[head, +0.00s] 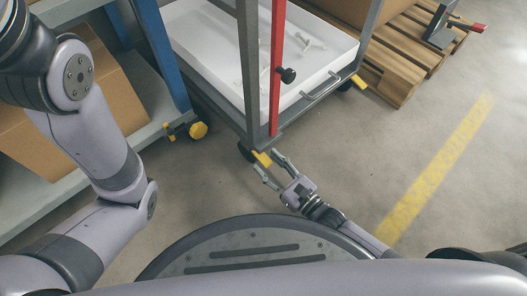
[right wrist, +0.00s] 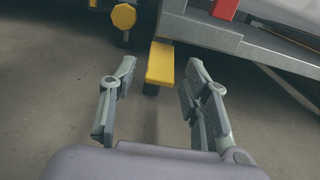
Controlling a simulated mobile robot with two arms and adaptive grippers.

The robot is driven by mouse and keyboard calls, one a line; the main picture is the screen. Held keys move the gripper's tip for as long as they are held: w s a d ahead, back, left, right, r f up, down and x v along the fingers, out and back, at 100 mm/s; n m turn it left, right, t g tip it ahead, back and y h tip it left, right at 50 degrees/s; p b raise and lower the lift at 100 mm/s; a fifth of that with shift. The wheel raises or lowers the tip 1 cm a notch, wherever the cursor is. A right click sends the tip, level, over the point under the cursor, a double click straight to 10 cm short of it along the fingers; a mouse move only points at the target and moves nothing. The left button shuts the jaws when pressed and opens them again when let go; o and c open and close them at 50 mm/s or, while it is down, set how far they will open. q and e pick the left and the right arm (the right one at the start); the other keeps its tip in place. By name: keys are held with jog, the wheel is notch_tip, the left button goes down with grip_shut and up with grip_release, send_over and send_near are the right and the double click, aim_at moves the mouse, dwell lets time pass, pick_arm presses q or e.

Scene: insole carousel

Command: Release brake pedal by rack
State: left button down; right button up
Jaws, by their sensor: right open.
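The rack (head: 249,70) is a grey metal frame on casters with a red upright, standing in the middle of the head view. A yellow brake pedal (head: 262,159) sticks out at its near bottom corner. In the right wrist view the yellow pedal (right wrist: 160,64) lies just ahead of the fingers, about centred between them. My right gripper (head: 272,172) is open and empty close to the pedal; its two spread fingers also show in the right wrist view (right wrist: 160,100). I cannot tell whether a finger touches the pedal. My left arm is at the left, its gripper out of view.
A white tray (head: 215,65) with white parts sits in the rack. Pallets (head: 395,70) lie behind at right. The floor at right, with a yellow line (head: 437,165), is clear.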

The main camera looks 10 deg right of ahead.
jog(key=shift+w+a, duration=0.15)
jog(key=shift+c, duration=0.5)
jog(key=shift+r, duration=0.1)
grip_shut()
